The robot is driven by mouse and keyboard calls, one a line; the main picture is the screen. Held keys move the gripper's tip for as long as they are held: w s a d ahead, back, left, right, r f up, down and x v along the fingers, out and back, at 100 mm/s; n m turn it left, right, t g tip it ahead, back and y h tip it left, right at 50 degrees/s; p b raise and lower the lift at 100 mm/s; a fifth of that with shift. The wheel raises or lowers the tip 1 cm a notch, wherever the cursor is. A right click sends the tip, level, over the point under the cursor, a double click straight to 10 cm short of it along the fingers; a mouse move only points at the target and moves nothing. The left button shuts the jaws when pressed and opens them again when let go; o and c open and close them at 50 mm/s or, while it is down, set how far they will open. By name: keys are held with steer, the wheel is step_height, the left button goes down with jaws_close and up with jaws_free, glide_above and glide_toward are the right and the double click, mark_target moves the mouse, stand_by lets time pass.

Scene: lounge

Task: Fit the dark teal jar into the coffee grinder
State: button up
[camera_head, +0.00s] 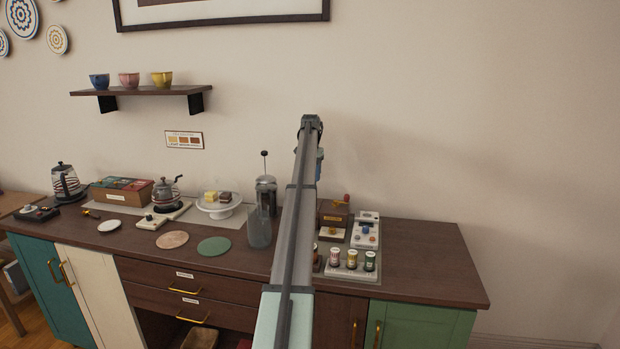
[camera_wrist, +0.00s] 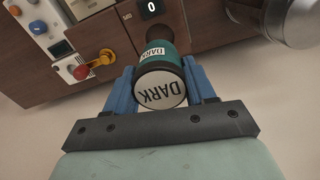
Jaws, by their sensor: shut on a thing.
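My gripper (camera_wrist: 160,85) is shut on the dark teal jar, its blue fingers on either side. The jar (camera_wrist: 161,88) shows its pale round end marked "DARK" towards the wrist camera; its teal side has a small "DARK" label. Its far end points at brown wood and a dark round part; I cannot tell whether they touch. In the head view my gripper (camera_head: 319,166) is raised above the right of the counter, and the jar is not clearly seen.
A white device with buttons (camera_head: 366,222) stands right of the wooden box. A rack of small jars (camera_head: 348,272) is in front. A French press (camera_head: 266,192) and a clear jug (camera_head: 259,232) stand left of my arm. The counter's right end (camera_head: 430,270) is clear.

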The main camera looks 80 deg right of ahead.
steer(key=shift+f, duration=0.15)
steer(key=shift+f, duration=2.9)
steer(key=shift+f, duration=1.3)
steer(key=o, duration=1.2)
steer(key=shift+r, duration=0.1)
steer(key=shift+r, duration=3.65)
